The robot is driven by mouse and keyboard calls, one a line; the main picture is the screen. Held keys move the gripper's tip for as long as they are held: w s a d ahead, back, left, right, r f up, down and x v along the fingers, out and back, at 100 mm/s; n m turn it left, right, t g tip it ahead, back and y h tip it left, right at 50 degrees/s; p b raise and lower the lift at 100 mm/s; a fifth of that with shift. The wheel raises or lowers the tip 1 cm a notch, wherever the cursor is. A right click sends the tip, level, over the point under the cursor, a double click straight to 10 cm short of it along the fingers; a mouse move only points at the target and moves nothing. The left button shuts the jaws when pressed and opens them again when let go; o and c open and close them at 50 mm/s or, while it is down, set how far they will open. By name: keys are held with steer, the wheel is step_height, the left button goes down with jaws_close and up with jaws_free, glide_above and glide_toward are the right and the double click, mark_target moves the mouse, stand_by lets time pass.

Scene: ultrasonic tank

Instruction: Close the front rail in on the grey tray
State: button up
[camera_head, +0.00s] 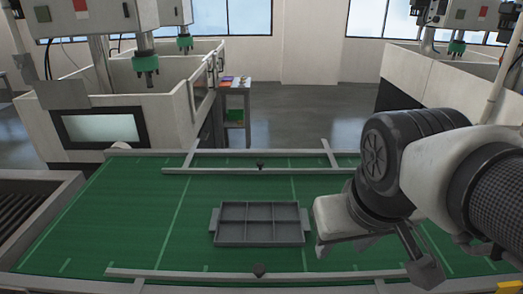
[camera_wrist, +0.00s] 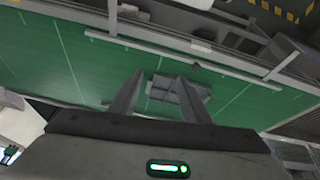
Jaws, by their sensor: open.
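The grey tray (camera_head: 260,241) is shallow and divided into several compartments. It lies on the green table between two rails, closer to the front one. The front rail (camera_head: 180,274) is a light grey bar along the table's near side, with a dark knob (camera_head: 259,270) at its middle; a gap of green separates it from the tray. My gripper (camera_head: 368,252) is open and empty, above the table to the right of the tray. In the wrist view, my gripper's fingers (camera_wrist: 160,76) point toward the rail (camera_wrist: 140,47), and the right finger partly covers the tray (camera_wrist: 195,90).
The back rail (camera_head: 220,170) with its own dark knob runs behind the tray, apart from it. White machine tanks (camera_head: 180,105) stand beyond the table. A dark roller conveyor (camera_head: 30,215) adjoins at the left. The green surface left of the tray is clear.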

steer(key=w+a+f+n+g+h+b, duration=0.1)
steer(key=a+f+n+g+h+b, duration=0.3)
steer(key=f+n, duration=0.5)
steer(key=n+t+h+b, duration=0.5)
steer(key=n+t+h, duration=0.55)
steer(key=n, duration=0.65)
glide_toward(255, 273)
steer(key=shift+t+y, duration=0.95)
steer(key=x, duration=0.7)
steer(key=s+d+x, duration=0.1)
steer(key=x, duration=0.3)
steer(key=shift+w+d, duration=0.2)
jaws_close()
